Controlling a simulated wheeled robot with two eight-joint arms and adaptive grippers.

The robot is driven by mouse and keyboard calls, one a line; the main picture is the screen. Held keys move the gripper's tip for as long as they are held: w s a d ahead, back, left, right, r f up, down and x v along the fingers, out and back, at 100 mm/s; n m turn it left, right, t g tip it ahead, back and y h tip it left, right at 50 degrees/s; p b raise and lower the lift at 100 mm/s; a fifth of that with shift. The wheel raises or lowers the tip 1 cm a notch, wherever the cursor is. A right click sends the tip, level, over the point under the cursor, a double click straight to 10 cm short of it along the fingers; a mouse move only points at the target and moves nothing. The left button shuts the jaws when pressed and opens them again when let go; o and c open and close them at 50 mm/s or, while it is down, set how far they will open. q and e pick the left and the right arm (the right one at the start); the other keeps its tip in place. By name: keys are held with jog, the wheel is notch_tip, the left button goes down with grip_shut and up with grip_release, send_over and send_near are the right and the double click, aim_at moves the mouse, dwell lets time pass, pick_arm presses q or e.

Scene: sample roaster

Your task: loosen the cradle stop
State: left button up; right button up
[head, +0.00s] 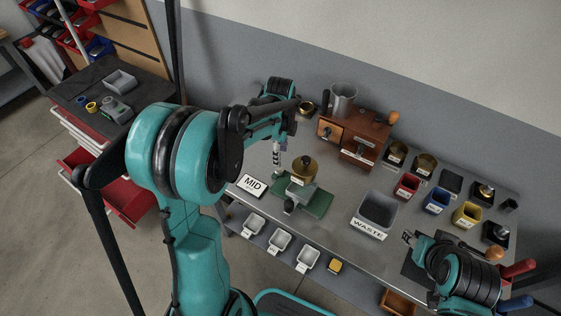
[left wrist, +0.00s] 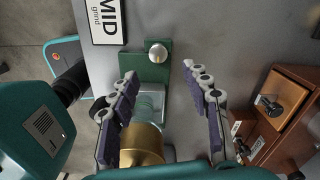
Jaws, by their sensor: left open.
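A green cradle (head: 318,207) sits on the metal bench and holds a clear vessel with a brass top (head: 304,168). A round silver knob, which looks like the cradle stop (head: 290,207), is at its near-left end. The left wrist view shows this knob (left wrist: 157,52) on the green cradle (left wrist: 147,70), beyond my fingertips. My left gripper (head: 278,165) is beside the brass top in the head view. In the left wrist view it is open (left wrist: 160,78), with the brass part (left wrist: 142,143) and clear vessel between its fingers. My right gripper (head: 408,238) is low at the right, its jaws unclear.
A MID card (head: 252,185) lies left of the cradle. A WASTE bin (head: 378,212) stands to its right. Several small cups and white trays (head: 280,240) line the bench.

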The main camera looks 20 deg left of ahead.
aim_at(279, 169)
pick_arm(q)
jog(key=shift+a+f, duration=0.1)
jog(key=shift+f, duration=0.2)
notch_tip(279, 169, down, 8)
jog(key=b, duration=0.2)
jog(key=shift+s+r+b, duration=0.1)
jog(key=shift+r+b, duration=0.15)
jog(key=shift+b, duration=0.1)
grip_shut()
